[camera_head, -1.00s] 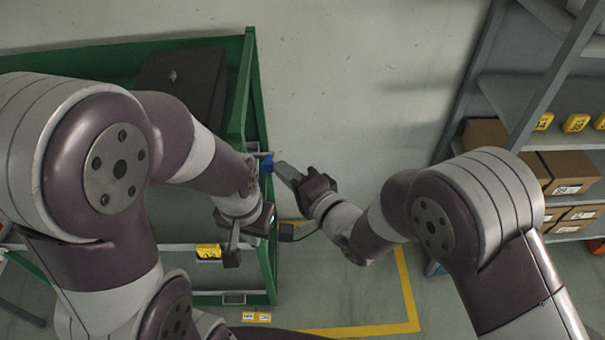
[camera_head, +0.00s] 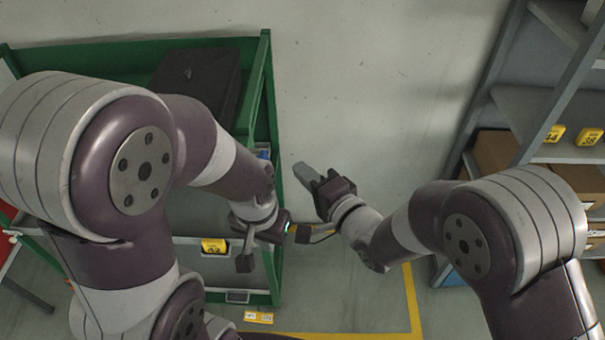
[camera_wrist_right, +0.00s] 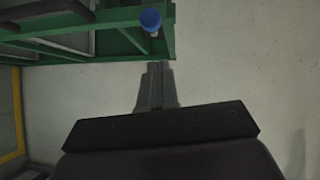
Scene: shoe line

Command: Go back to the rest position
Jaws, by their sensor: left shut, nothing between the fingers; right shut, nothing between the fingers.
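My left gripper (camera_head: 245,252) is at the front of the green rack, left of the picture's middle, pointing down. It is shut and holds nothing. My right gripper (camera_head: 303,174) is right of the rack's right post, before the bare wall, pointing up and left. It is shut and empty. In the right wrist view my right gripper's fingers (camera_wrist_right: 155,75) lie together in the middle, below a blue-capped item (camera_wrist_right: 151,20) at the rack. The gripper and the item look apart there.
The green rack (camera_head: 268,90) stands at the left with a black case (camera_head: 200,78) on top and a yellow tag (camera_head: 213,246) on its front. A grey shelf (camera_head: 535,105) with brown boxes stands at the right. Wall and floor between them are clear.

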